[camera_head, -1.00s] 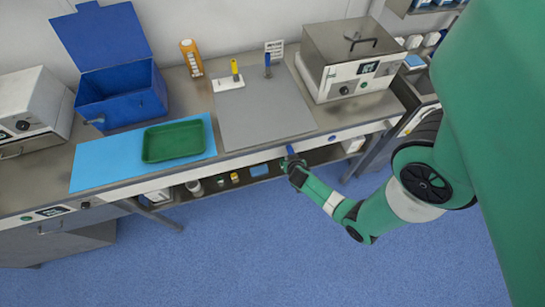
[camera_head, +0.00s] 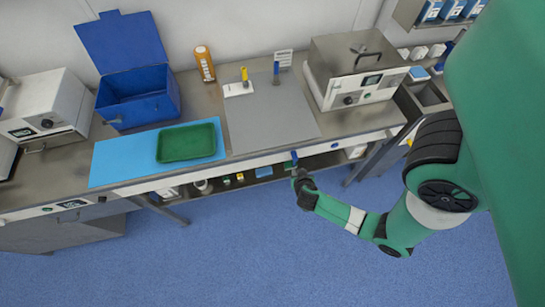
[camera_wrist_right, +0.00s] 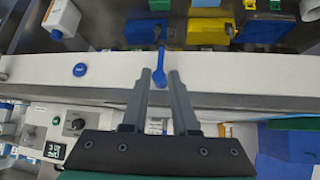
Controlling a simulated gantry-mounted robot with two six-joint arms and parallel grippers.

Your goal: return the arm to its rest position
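My right arm (camera_head: 345,215) is green with a white band and reaches in from the right in the head view. Its gripper (camera_head: 296,168) is at the table's front edge, below the grey mat. In the right wrist view the gripper (camera_wrist_right: 158,75) is open, its two grey fingers apart. A small blue lever-like piece (camera_wrist_right: 159,76) shows between the fingertips against the white front strip, with gaps on both sides. In the head view a blue bit (camera_head: 293,156) shows at the fingertips. My left arm and gripper are not in view.
The steel table (camera_head: 225,80) carries a blue open-lidded box (camera_head: 140,100), a green tray (camera_head: 187,142) on a light-blue sheet (camera_head: 115,160), a grey mat (camera_head: 270,115) and a metal-lidded device (camera_head: 360,80). A lower shelf holds small items. The blue floor (camera_head: 250,255) in front is clear.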

